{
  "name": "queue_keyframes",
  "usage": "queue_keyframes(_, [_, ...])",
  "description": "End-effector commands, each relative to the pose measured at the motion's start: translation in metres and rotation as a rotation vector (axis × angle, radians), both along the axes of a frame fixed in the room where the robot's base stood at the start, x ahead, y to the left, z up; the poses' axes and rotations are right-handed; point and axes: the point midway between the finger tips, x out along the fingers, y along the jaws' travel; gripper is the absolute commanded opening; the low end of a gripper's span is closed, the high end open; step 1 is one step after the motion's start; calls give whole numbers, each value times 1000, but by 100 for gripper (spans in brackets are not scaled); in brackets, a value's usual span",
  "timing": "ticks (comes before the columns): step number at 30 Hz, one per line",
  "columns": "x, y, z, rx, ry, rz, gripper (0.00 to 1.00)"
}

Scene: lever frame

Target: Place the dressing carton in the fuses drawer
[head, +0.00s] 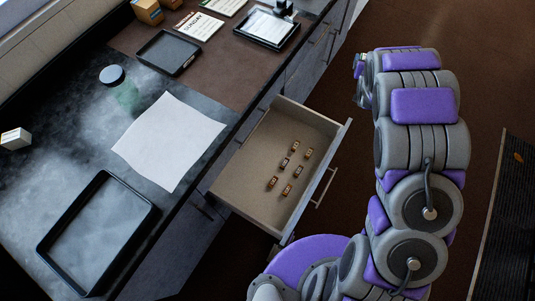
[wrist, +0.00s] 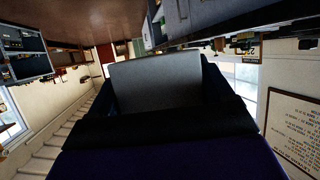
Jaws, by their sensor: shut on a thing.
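The fuses drawer (head: 245,180) is pulled open from the desk in the head view, with several small brown fuses (head: 285,162) lying in its right half. Its left half is bare. My gripper (head: 361,70) is up and to the right of the drawer, out over the floor, and its fingers are mostly hidden behind my arm. In the wrist view my gripper is shut on a flat-faced grey carton (wrist: 155,84), which fills the space between the dark fingers. No label shows on it, so I cannot confirm from print that it is the dressing carton.
On the desk are a small white box (head: 15,139), a black-rimmed tray (head: 152,208), a white sheet (head: 170,140), a round-lidded jar (head: 112,76) and a smaller black tray (head: 168,53). The drawer's front and handle (head: 326,186) jut out over the floor.

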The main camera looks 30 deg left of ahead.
Motion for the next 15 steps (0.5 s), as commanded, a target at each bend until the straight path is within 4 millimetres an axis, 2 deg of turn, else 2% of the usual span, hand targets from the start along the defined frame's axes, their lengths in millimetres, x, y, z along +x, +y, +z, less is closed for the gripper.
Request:
queue_keyframes(1, [-1,20,-16,1,6,3,51])
queue_keyframes(3, [-4,45,-35,1,5,-2,51])
queue_keyframes(8, [-24,96,-85,0,7,-25,51])
queue_keyframes(11, [-45,126,-116,0,8,-42,51])
queue_keyframes(15, [-83,159,-158,-3,7,-73,51])
